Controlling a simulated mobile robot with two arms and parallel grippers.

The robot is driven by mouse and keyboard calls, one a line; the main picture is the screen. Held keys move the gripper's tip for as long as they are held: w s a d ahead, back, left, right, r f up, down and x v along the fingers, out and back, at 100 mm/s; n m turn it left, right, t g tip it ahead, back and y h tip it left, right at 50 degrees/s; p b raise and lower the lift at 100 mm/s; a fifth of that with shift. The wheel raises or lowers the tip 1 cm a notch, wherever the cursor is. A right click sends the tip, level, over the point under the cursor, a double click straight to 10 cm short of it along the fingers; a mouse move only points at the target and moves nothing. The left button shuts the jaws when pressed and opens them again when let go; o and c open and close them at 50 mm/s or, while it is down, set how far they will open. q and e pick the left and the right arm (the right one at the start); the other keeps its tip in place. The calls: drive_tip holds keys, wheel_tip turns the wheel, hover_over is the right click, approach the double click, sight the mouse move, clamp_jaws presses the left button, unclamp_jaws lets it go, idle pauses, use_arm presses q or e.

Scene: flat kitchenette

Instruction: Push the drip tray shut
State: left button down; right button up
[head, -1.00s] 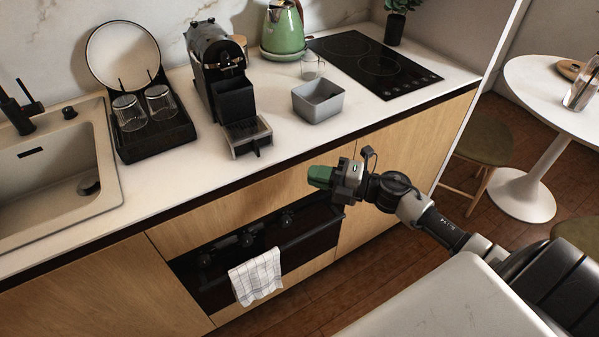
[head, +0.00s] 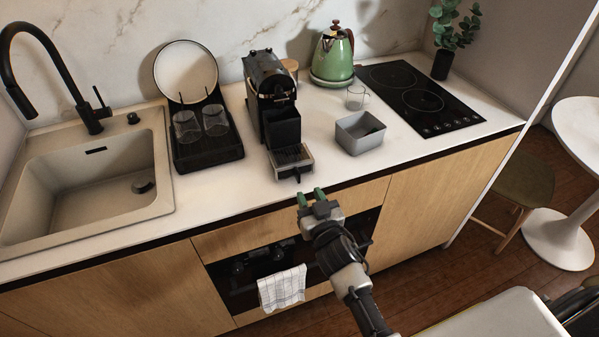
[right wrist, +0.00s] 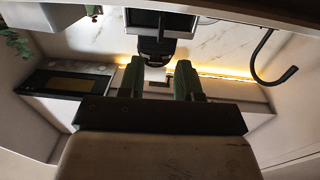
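The drip tray (head: 291,160) is a dark grate in a grey frame, sticking out from the foot of the black coffee machine (head: 268,84) toward the counter's front edge. My right gripper (head: 311,197) is in front of the tray and a little right of it, apart from it, fingers pointing at the counter. Its two green fingers stand apart with nothing between them. In the right wrist view, which looks upside down, the open fingers (right wrist: 160,66) point toward the machine, and the tray's front (right wrist: 160,22) shows above them. My left gripper is not in view.
A black rack with glasses (head: 207,145) stands left. The counter's front edge (head: 345,184) is close to my gripper.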

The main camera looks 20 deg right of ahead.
sight(299, 176)
drive_tip(key=w, duration=0.8)
drive_tip(key=shift+w, duration=0.1)
clamp_jaws()
